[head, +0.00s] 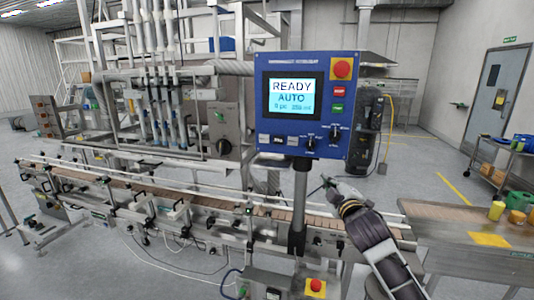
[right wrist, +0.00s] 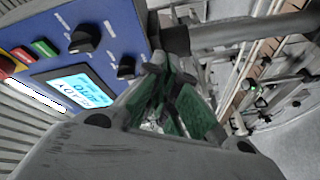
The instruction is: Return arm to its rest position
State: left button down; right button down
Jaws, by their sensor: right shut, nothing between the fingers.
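My right arm (head: 372,238) comes in from the lower right. Its gripper (head: 328,183) is in front of the conveyor, just below and to the right of the blue control panel (head: 262,104), apart from it. In the right wrist view the shut, empty gripper (right wrist: 165,85) shows greenish fingers, with the panel's knobs (right wrist: 87,38) and lit screen (right wrist: 82,90) close by on the left. The screen (head: 292,96) reads READY and AUTO in the head view. My left gripper is not in view.
A grey post (head: 299,195) holds the panel up. The conveyor (head: 150,195) runs behind it. A red emergency button (head: 315,285) sits on a box at the bottom. A steel table (head: 470,228) with yellow containers (head: 496,210) stands at right. Open floor lies behind.

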jog(key=s+f+m+g+h, duration=0.1)
jog(key=s+f+m+g, duration=0.45)
jog(key=f, duration=0.85)
jog(key=s+d+f+m+g, duration=0.1)
jog(key=s+f+m+g, duration=0.15)
jog(key=s+f, duration=0.65)
jog(key=s+d+f+m+g, duration=0.15)
jog(key=s+f+g, duration=0.35)
jog(key=s, duration=0.7)
jog(key=s+f+m+g, duration=0.2)
jog(key=s+f, duration=0.6)
jog(key=s, duration=0.3)
notch_tip(320, 180, down, 32)
jog(key=s, duration=0.2)
jog(key=s+d+f+g, duration=0.1)
jog(key=s+d+f, duration=0.1)
jog(key=s+f, duration=0.8)
jog(key=s+d+f+g+h, duration=0.1)
jog(key=s+d+f, duration=0.1)
jog(key=s+f, duration=0.8)
jog(key=s, duration=0.2)
jog(key=shift+s+f, duration=0.4)
jog(key=shift+d, duration=0.1)
